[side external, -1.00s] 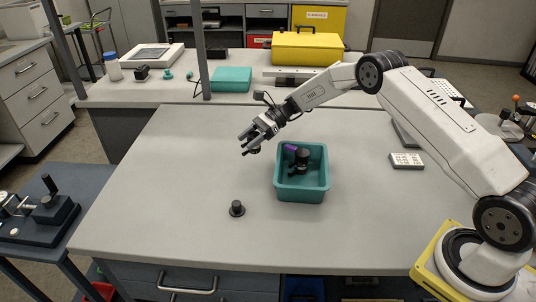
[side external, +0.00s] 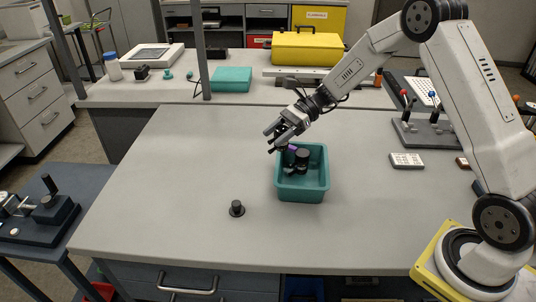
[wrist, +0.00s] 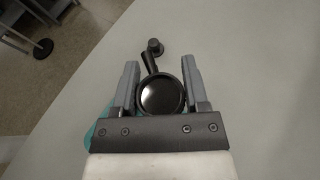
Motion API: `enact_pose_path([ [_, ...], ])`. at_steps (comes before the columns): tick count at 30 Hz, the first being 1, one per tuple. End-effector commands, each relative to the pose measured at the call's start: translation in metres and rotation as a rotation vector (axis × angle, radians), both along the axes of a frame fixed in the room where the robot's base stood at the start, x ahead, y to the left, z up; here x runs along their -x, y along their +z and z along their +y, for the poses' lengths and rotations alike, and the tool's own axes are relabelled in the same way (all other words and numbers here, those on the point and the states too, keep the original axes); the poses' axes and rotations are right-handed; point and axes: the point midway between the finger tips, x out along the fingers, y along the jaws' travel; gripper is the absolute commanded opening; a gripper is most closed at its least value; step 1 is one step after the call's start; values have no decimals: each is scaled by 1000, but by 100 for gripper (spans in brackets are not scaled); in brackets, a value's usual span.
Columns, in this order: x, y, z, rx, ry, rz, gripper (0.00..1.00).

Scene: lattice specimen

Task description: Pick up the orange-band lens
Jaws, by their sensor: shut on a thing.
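My gripper (side external: 279,140) is above the back left rim of a teal bin (side external: 303,196) in the side external view. In the wrist view its two grey fingers (wrist: 160,85) are shut on a black crank-like piece (wrist: 160,96), with a glossy round hub and an arm ending in a knob. In the side view this piece is too small to make out clearly. The bin holds a dark round piece (side external: 302,155) and a thing with purple on it (side external: 291,149). I see no orange band on any piece, so I cannot tell which is the orange-band lens.
A small black knob-like piece (side external: 236,208) stands alone on the grey table (side external: 180,180), left of the bin. The table's left side is clear.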

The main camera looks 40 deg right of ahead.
Motion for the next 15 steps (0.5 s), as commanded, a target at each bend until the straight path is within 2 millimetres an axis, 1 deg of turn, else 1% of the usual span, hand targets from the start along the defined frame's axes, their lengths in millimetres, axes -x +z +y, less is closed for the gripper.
enact_pose_path([
  [6,10,5,0,0,0,-2,0],
  [15,13,6,-1,0,0,-1,0],
])
